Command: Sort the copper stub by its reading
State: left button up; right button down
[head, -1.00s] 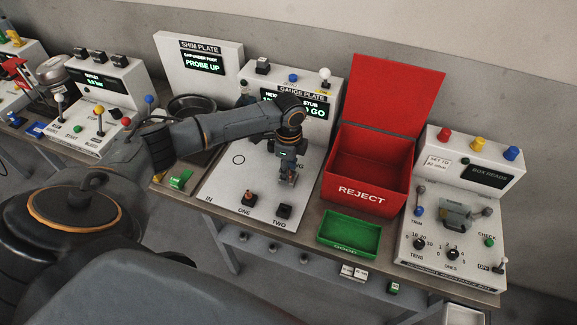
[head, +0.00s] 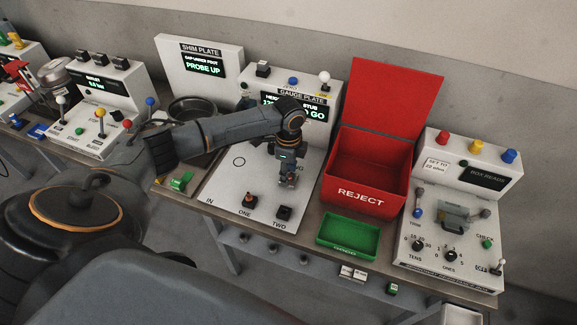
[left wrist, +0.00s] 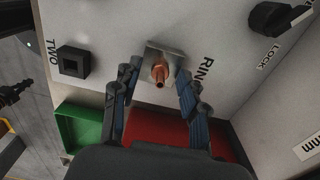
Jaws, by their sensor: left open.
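The copper stub (left wrist: 160,72) stands on a small square metal plate by the ring mark in the left wrist view. My left gripper (left wrist: 158,92) is open, its two fingers on either side of the stub with gaps visible. In the head view my left gripper (head: 288,183) is over the right part of the white gauge plate (head: 222,185) and largely hides the stub. The gauge screen (head: 316,113) is partly covered by my arm; "STUB" and "GO" show. The red REJECT box (head: 361,197) is open to the right. The green tray (head: 348,252) is empty. My right gripper is not seen.
Position ONE (head: 249,200) holds a black block with a copper-coloured top. The black block at TWO (head: 283,212) looks bare. A resistance box (head: 450,250) stands at the right. The shim plate panel (head: 200,70) stands behind my arm.

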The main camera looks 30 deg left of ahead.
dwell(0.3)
pick_arm(q)
grip_shut()
jog(key=shift+r, duration=0.15)
jog(key=shift+r+p, duration=2.85)
jog(key=shift+p, duration=0.5)
